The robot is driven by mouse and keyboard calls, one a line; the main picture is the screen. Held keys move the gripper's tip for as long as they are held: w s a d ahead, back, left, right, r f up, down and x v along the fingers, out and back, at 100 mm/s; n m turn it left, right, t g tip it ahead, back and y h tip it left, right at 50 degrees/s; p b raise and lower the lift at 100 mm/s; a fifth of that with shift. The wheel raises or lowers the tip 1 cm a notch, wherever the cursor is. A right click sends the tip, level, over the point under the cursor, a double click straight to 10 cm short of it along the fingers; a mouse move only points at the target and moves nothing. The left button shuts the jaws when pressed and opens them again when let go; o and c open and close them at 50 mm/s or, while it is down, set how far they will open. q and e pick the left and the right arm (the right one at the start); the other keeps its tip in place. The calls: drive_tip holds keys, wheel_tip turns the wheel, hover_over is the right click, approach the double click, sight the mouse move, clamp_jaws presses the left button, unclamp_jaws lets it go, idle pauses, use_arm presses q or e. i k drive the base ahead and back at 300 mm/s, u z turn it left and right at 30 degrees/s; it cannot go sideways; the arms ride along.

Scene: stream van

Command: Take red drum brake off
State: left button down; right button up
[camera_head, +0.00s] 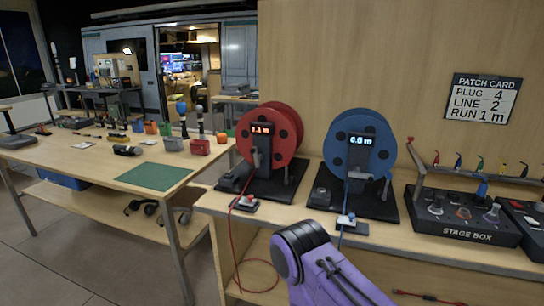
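The red drum (270,138) stands upright on a black base plate (290,190) on the wooden bench. Its dark post carries a lit display (261,129) reading about 1.1 m. A dark block (237,177) sits on the left of its base, and a small upright part (286,172) stands on the right. I cannot tell which part is the brake or how it is set. A red cable (233,228) hangs from a small box (245,204) at the bench's front edge. One purple arm of mine shows at bottom centre, but no gripper fingers show.
A blue drum (358,138) reading about 0.0 m stands to the right on its own base. Further right are a stage box (466,216) and a row of coloured plugs. A patch card (484,99) hangs on the wall. A second table (104,172) with several small items stands left.

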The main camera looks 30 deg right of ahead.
sight(287, 162)
drive_tip(key=z, duration=0.5)
drive_tip(key=i, duration=0.75)
drive_tip(key=z, duration=0.7)
